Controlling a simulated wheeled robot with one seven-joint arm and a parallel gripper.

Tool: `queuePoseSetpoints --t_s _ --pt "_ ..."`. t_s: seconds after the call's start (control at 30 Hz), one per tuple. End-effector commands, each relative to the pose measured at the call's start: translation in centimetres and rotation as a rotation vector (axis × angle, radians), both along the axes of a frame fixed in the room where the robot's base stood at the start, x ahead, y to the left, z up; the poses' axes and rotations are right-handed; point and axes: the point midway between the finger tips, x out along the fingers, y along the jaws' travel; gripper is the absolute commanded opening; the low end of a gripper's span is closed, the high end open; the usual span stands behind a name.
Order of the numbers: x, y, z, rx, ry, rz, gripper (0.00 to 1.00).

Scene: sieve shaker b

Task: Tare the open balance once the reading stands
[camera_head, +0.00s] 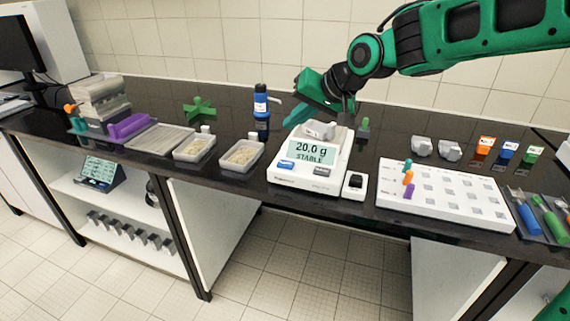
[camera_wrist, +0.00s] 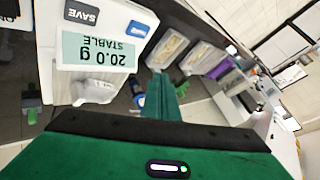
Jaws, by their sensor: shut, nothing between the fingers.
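The white open balance (camera_head: 336,163) stands on the dark bench, its display (camera_head: 310,149) reading 20.0 g STABLE. A grey lump-like object (camera_head: 320,130) sits on its pan. On its front are a blue button (camera_head: 286,164), lettering unreadable, and a grey button (camera_head: 321,171). In the wrist view, the grey button (camera_wrist: 82,13) reads SAVE and the blue button (camera_wrist: 138,29) is in view. My green gripper (camera_head: 292,120) is shut and empty, above and behind the balance's left side. Its closed fingers (camera_wrist: 163,76) also show in the wrist view, apart from the buttons.
Two trays of grains (camera_head: 241,156) are left of the balance, with a blue-labelled bottle (camera_head: 261,101) behind. A small black-topped box (camera_head: 354,184) is at its right front corner. A white rack (camera_head: 440,195), grey weights and coloured containers are farther right.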

Motion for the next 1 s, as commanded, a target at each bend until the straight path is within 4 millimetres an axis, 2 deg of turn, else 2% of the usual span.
queuePoseSetpoints --t_s 0.1,0.53,0.67,1.0 --pt "0.1 1.0 0.2 0.014 -0.004 0.011 0.0" --pt "0.1 0.9 -0.2 0.013 -0.003 0.01 0.0" --pt "0.1 0.9 -1.3 0.013 -0.002 0.009 0.0" --pt "0.1 0.9 -5.5 0.012 -0.001 0.009 0.0"
